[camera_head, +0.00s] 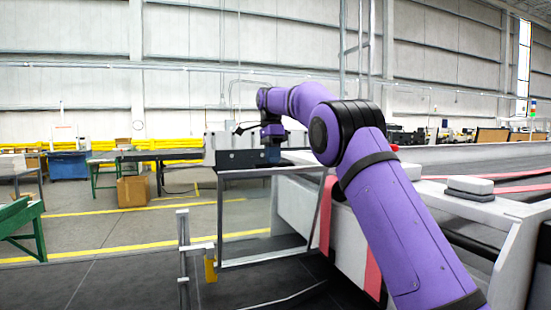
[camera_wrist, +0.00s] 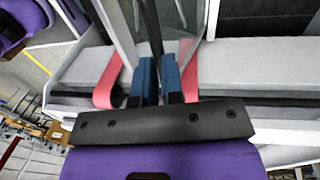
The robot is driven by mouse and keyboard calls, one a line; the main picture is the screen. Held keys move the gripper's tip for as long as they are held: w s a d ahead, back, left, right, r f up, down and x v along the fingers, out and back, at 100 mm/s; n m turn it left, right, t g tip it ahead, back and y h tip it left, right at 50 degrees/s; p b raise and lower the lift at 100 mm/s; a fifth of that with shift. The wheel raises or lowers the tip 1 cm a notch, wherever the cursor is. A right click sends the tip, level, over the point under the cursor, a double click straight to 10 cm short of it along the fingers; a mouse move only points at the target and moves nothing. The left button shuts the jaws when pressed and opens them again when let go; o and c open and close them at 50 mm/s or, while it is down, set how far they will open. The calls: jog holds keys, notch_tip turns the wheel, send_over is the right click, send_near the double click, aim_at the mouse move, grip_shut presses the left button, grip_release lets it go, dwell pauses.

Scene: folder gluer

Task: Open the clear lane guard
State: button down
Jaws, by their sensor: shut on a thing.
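The clear lane guard (camera_head: 220,215) is a see-through panel in a thin grey frame at the side of the machine, left of my arm in the head view. My gripper (camera_head: 272,154) is at the guard's top edge. In the wrist view, the blue fingers of my gripper (camera_wrist: 159,78) are shut on a thin dark bar of the guard (camera_wrist: 151,28). The clear panel and grey frame stretch away beyond the fingers. The exact contact is small and partly hidden, and the guard's hinge cannot be made out.
The machine (camera_head: 300,212) stands at the right with red belts (camera_head: 480,189) and a grey block (camera_head: 470,185) on top. A grey post with a yellow piece (camera_head: 210,270) stands just left of the guard. A cardboard box (camera_head: 133,192) and tables stand farther left, with open floor between.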

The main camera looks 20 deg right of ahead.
jog(key=shift+w+a+f, duration=0.1)
jog(key=shift+w+f, duration=0.1)
jog(key=shift+f, duration=0.45)
jog(key=shift+w+f, duration=0.2)
jog(key=shift+f, duration=0.45)
jog(key=c, duration=0.7)
grip_release()
jog(key=shift+w+f, duration=0.15)
jog(key=shift+o, duration=0.2)
jog(key=shift+r, duration=0.4)
jog(key=shift+c, duration=0.5)
jog(key=shift+r, duration=0.35)
jog(key=c, duration=0.3)
jog(key=shift+r, duration=0.8)
jog(key=shift+c, duration=0.5)
jog(key=s+r, duration=0.3)
jog(key=s, duration=1.3)
jog(key=shift+s+a+r, duration=0.2)
jog(key=shift+a, duration=0.25)
